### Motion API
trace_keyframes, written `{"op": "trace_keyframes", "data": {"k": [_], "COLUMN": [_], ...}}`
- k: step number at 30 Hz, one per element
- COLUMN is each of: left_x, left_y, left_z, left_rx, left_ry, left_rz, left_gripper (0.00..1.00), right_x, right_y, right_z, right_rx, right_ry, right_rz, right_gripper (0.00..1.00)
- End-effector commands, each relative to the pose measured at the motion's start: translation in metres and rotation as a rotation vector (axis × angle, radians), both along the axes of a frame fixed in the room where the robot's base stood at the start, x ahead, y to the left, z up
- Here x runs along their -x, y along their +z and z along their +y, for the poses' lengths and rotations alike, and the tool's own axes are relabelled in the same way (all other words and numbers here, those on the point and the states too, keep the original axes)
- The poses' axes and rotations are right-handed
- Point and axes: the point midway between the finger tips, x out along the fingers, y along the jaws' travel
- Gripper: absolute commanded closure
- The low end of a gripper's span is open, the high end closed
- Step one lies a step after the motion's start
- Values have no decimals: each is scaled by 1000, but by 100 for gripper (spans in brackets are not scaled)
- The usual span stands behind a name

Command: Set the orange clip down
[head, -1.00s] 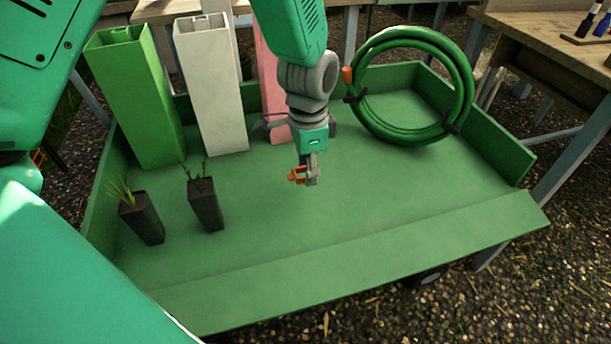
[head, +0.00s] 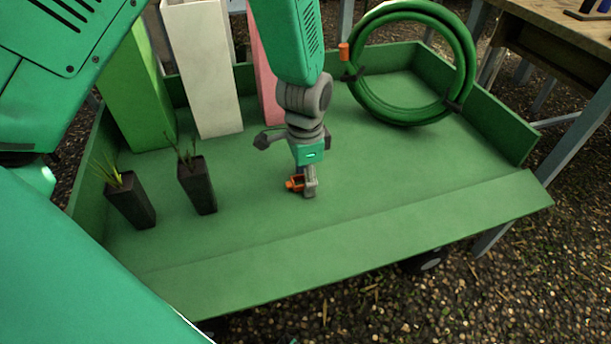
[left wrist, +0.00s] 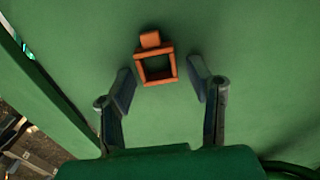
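The orange clip (head: 296,184), a small square frame with a tab, is at my left gripper's (head: 306,190) fingertips, low over the green tray floor. In the left wrist view the clip (left wrist: 155,66) lies between and slightly beyond the two fingers (left wrist: 162,84). The fingers are spread apart, with a clear gap on the right side of the clip and a narrow one on the left. I cannot tell for sure whether the clip touches the tray floor. My right gripper is not in view.
The green tray (head: 400,170) has raised walls and a sloping front lip. Two dark pots (head: 130,200) (head: 197,188) with plants stand at left. Green, white (head: 205,75) and pink (head: 264,85) square tubes stand behind. A green hose coil (head: 462,55) leans at back right. The right floor is clear.

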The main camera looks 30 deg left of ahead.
Motion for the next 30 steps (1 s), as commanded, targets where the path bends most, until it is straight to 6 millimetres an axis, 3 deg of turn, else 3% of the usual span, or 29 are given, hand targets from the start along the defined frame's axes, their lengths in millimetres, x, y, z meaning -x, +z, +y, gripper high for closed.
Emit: {"op": "trace_keyframes", "data": {"k": [11, 24, 30], "left_x": [0, -1, 0], "left_y": [5, 92, 117], "left_z": [0, 0, 0], "left_rx": [0, 1, 1], "left_ry": [0, 0, 0], "left_rz": [0, -2, 1], "left_gripper": [50, 50, 50], "right_x": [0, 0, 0], "right_y": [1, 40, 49], "right_z": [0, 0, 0], "right_rx": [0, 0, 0], "right_ry": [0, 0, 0], "right_rz": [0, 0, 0], "right_gripper": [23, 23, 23]}}
